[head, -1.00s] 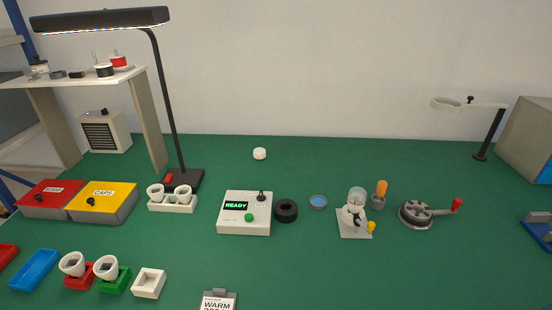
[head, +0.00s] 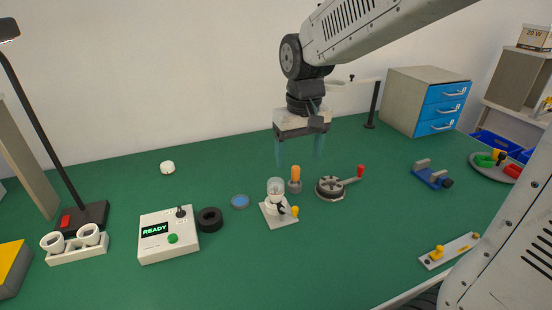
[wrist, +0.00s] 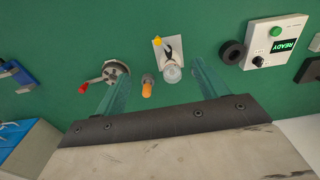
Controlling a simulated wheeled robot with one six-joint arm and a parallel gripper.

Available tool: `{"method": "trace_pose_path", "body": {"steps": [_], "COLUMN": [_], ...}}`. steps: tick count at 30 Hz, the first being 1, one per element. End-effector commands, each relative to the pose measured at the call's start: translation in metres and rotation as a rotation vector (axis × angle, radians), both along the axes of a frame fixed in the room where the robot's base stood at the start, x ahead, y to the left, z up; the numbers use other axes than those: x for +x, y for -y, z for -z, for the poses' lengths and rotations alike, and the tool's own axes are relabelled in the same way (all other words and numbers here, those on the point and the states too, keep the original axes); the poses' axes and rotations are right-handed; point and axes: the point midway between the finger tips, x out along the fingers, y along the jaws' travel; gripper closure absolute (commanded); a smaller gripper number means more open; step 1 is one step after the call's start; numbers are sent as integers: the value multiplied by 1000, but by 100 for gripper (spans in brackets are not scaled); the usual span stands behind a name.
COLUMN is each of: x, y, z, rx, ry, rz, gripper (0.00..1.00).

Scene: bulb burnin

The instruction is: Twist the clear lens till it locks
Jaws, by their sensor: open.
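The clear lens (head: 276,185) is a transparent dome on top of a white lamp body (head: 275,205), which stands upright on a light grey base plate with a yellow knob. The lens also shows in the wrist view (wrist: 172,74), right of the middle. My gripper (head: 299,160) points down with its fingers wide apart and nothing between them. It hangs above and behind the lamp, apart from the lens. In the wrist view my gripper (wrist: 157,85) has the lens near its right finger. Whether the lens is locked cannot be seen.
An orange-handled tool (head: 296,178) stands close to the right of the lamp. A round crank device (head: 330,188) with a red knob is further right. The green mat in front is clear.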

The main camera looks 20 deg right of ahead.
Motion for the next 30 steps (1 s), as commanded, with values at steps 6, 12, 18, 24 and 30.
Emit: {"method": "trace_pose_path", "body": {"steps": [6, 12, 18, 24, 30], "x": [74, 103, 107, 106, 106], "y": [-8, -12, -12, -12, -12], "z": [52, 78, 97, 128, 152], "rx": [-1, 0, 0, -1, 0], "ry": [-33, -41, -44, -44, -43], "rz": [-5, -7, -6, -6, -6], "gripper": [28, 28, 28, 28, 28]}}
